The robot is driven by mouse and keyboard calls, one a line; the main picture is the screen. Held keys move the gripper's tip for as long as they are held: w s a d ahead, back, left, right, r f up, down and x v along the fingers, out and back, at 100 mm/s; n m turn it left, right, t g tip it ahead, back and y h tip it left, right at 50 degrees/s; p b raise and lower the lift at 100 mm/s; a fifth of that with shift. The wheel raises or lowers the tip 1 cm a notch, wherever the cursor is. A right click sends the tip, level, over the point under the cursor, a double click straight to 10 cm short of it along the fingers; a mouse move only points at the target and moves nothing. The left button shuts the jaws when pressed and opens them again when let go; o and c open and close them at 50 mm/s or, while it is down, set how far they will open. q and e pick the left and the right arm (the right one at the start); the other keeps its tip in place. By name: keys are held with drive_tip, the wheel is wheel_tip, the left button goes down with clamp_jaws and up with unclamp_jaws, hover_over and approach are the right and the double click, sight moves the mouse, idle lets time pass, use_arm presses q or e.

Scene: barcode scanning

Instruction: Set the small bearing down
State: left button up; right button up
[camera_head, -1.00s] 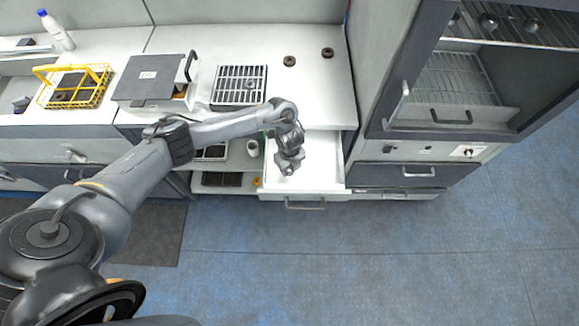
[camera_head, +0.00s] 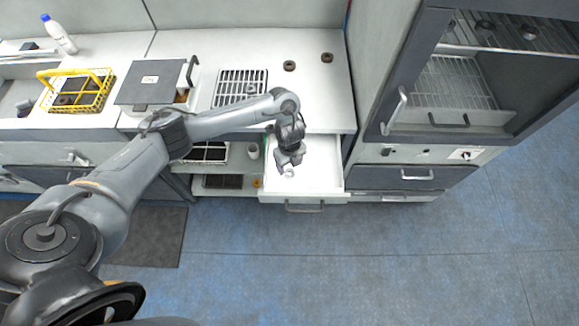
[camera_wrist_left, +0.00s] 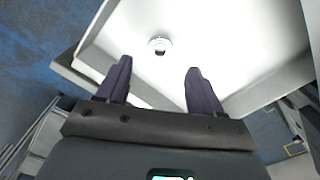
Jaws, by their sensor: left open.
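The small bearing (camera_head: 290,172) is a small pale metal ring. It is inside the open white drawer (camera_head: 322,170), just beyond my left gripper's fingertips. In the left wrist view, the bearing (camera_wrist_left: 160,45) shows against the bright drawer floor, ahead of and between the two dark fingers. My left gripper (camera_head: 286,168) is over the drawer. In the left wrist view, its fingers (camera_wrist_left: 158,72) are spread apart with nothing between them. It appears clear of the bearing. My right gripper is not in view.
Two dark rings (camera_head: 289,66) and (camera_head: 327,57) lie on the white counter behind the drawer. A slatted grille (camera_head: 240,86), a grey-lidded box (camera_head: 150,82) and a yellow wire basket (camera_head: 76,88) stand to the left. A glass-fronted cabinet (camera_head: 455,80) stands at the right. The drawer's right side is clear.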

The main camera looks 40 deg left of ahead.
sight(290, 173)
use_arm(q)
wheel_tip(290, 173, up, 6)
drive_tip(key=r+p, duration=0.1)
drive_tip(key=p, duration=0.2)
drive_tip(key=s+d+f+t+h, duration=0.2)
drive_tip(key=d+f+t+h, duration=0.1)
drive_tip(key=d, duration=1.4)
drive_tip(key=s+d+r+n+t+h, duration=0.1)
drive_tip(key=s+d+r+n+t, duration=0.3)
drive_tip(key=d, duration=0.4)
drive_tip(key=s+a+r+n+g+y, duration=0.3)
drive_tip(key=s+a+r+n, duration=0.1)
drive_tip(key=s+a+n, duration=1.1)
drive_tip(key=shift+a+r+y, duration=0.2)
drive_tip(key=shift+a+y, duration=0.2)
drive_tip(key=shift+a, duration=0.4)
drive_tip(key=shift+r, duration=0.1)
